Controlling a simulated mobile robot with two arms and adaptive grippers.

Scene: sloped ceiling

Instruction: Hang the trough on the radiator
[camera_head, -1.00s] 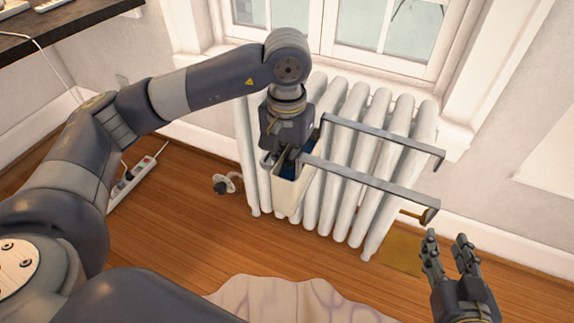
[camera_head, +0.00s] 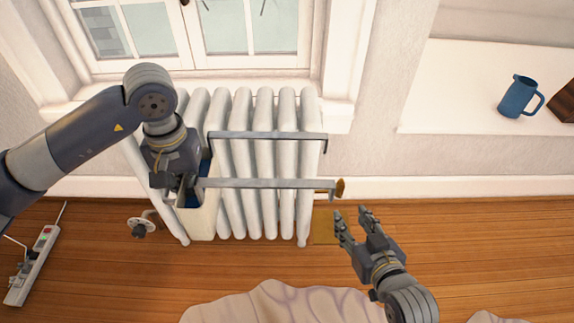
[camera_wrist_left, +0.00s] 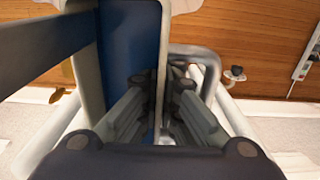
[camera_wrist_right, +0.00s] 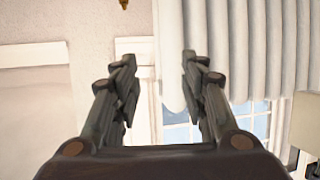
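The trough (camera_head: 197,222) is a cream box with a blue inside and two long grey bracket bars (camera_head: 262,184). It is in front of the left part of the white radiator (camera_head: 264,112). The bars reach rightward across the radiator, with bent ends at the right; I cannot tell whether they touch it. My left gripper (camera_head: 183,190) is shut on a trough wall; in the left wrist view the fingers (camera_wrist_left: 160,85) flank this wall beside the blue inside. My right gripper (camera_head: 353,212) is open and empty, right of the radiator and apart from the bars; its spread fingers show in the right wrist view (camera_wrist_right: 159,62).
A window (camera_head: 245,28) is above the radiator. A power strip (camera_head: 33,268) lies on the floor at left. Pale cloth-like material (camera_head: 275,303) is at the bottom.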

